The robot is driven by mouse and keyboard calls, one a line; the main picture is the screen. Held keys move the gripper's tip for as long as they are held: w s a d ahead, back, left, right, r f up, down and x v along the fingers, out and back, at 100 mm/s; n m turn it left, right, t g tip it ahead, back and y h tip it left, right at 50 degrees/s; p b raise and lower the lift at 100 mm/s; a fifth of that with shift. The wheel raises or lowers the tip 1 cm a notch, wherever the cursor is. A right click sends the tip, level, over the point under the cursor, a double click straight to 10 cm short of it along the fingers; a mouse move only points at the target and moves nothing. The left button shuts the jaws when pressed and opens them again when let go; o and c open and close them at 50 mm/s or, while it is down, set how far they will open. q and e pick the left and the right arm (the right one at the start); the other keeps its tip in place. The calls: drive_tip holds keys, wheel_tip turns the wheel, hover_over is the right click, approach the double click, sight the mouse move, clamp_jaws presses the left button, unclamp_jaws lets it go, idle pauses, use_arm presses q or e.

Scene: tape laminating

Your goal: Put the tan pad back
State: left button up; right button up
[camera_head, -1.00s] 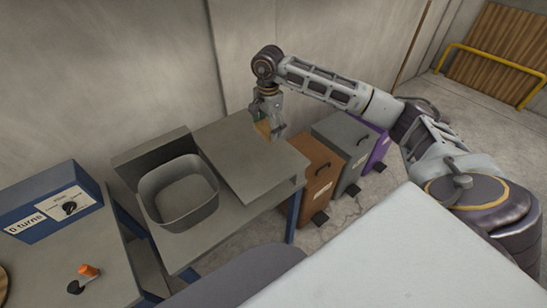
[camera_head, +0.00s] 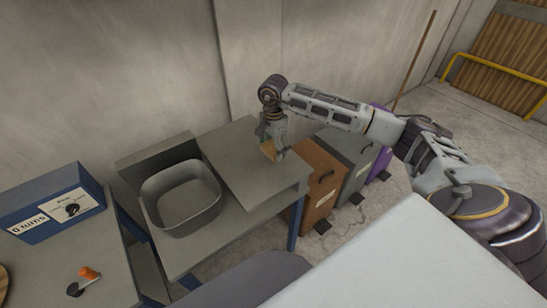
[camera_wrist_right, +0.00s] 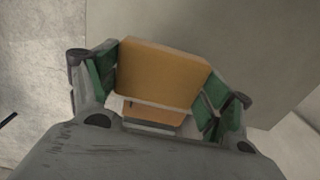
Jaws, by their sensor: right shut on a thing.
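The tan pad (camera_wrist_right: 160,72) is held between the green-lined fingers of my right gripper (camera_wrist_right: 162,85) in the right wrist view. In the head view the pad (camera_head: 267,149) shows as a small tan patch at the fingertips of my right gripper (camera_head: 272,150). The gripper points down over the right part of the raised grey board (camera_head: 240,160) on the table. I cannot tell whether the pad touches the board. My left gripper is not in view.
A grey bin (camera_head: 182,197) stands on the table left of the board. Brown (camera_head: 318,180), grey (camera_head: 350,160) and purple (camera_head: 381,162) floor bins stand to the right. A blue counter box (camera_head: 50,205) and an orange-handled tool (camera_head: 86,277) are at the left.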

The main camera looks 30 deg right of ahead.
sight(274, 148)
drive_tip(key=shift+f, duration=2.55)
drive_tip(key=shift+f, duration=0.15)
drive_tip(key=o, duration=0.9)
drive_tip(key=shift+r, duration=0.2)
wheel_tip(274, 148, up, 12)
drive_tip(key=shift+f, duration=0.1)
drive_tip(key=shift+s, duration=0.15)
